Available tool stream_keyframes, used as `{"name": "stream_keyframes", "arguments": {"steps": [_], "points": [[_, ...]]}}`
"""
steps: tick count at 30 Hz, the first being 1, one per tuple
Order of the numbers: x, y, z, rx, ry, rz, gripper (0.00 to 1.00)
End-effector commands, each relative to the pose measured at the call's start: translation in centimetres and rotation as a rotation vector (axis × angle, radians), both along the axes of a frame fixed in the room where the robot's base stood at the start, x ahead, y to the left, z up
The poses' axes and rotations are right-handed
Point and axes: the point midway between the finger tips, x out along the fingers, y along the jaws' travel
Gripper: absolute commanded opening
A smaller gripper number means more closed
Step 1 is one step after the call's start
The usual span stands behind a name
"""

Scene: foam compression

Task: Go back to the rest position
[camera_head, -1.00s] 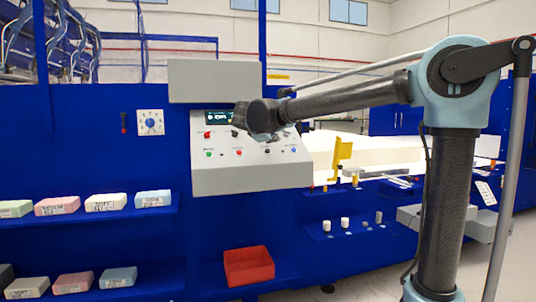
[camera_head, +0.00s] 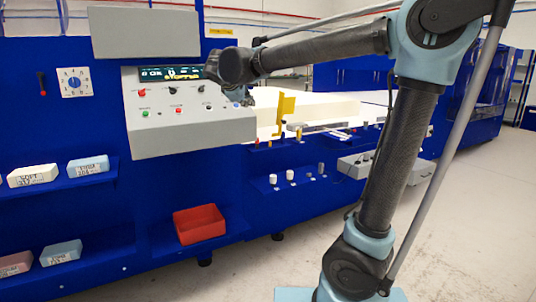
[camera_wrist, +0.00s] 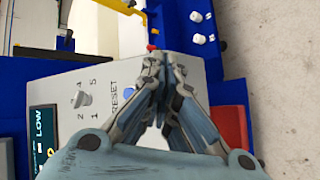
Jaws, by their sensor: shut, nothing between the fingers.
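My gripper (camera_wrist: 163,62) is shut and empty in the wrist view, its fingertips together over the grey control panel. In the head view my gripper (camera_head: 241,97) shows small at the end of my arm, in front of the panel's right part. The control panel (camera_head: 190,135) is a sloped grey box with a lit display, knobs and coloured buttons. In the wrist view a blue button (camera_wrist: 129,93) beside the label RESET lies left of the fingers. I cannot tell the exact gap between fingertips and panel.
A red bin (camera_head: 200,224) stands on a low blue shelf below the panel. Foam blocks (camera_head: 88,167) lie on shelves at left. A yellow bracket (camera_head: 286,112) and white foam stand right of the panel. The floor (camera_head: 470,230) at right is clear.

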Motion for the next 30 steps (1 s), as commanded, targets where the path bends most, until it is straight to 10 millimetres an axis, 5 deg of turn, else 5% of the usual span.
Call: {"name": "stream_keyframes", "arguments": {"steps": [1,6,15,21,30], "points": [[-0.3,-3.1,-1.2,0.03,0.025,-0.05,0.0],[-2.4,-11.4,-5.4,0.149,0.112,-0.211,0.0],[-9.1,-22.8,-13.5,0.373,0.241,-0.499,0.0],[-14.7,-27.9,-19.0,0.534,0.308,-0.689,0.0],[-23.5,-31.6,-27.5,0.792,0.386,-0.969,0.0]]}}
